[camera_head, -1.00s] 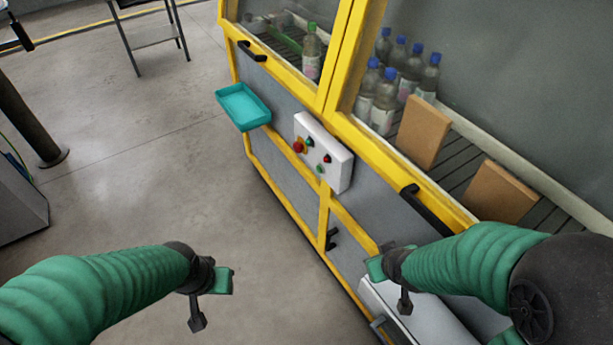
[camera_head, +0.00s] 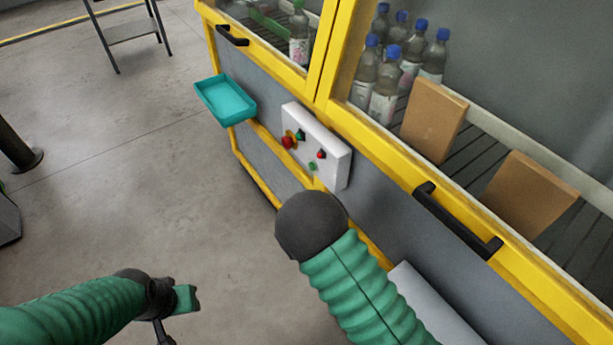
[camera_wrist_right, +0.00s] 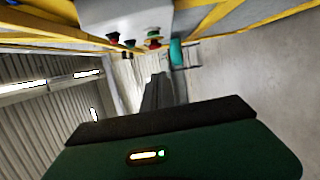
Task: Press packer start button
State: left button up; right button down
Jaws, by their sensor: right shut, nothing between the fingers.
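The white control box (camera_head: 323,158) is on the front of the yellow-framed machine. It carries a large red button (camera_head: 288,142), a dark green knob (camera_head: 301,135), a small red button (camera_head: 321,155) and a small green button (camera_head: 312,166). The frames show no readable label on them. In the right wrist view the box (camera_wrist_right: 125,14) is at the top, with its buttons along the lower edge. My right gripper (camera_wrist_right: 157,80) is shut and empty, apart from the box. In the head view my right wrist hides it, below the box. My left gripper (camera_head: 186,299) is low at left, away from the machine; its jaws are unclear.
A teal tray (camera_head: 226,100) sticks out from the machine left of the box. Black door handles (camera_head: 456,220) protrude at right and upper left. Bottles (camera_head: 385,98) and brown cartons (camera_head: 434,120) stand behind the glass. The floor at left is mostly clear.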

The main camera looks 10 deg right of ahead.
aim_at(312, 166)
jog(key=w+d, duration=0.2)
jog(key=w, duration=0.9)
jog(key=shift+w+d, duration=0.25)
jog(key=shift+w, duration=0.05)
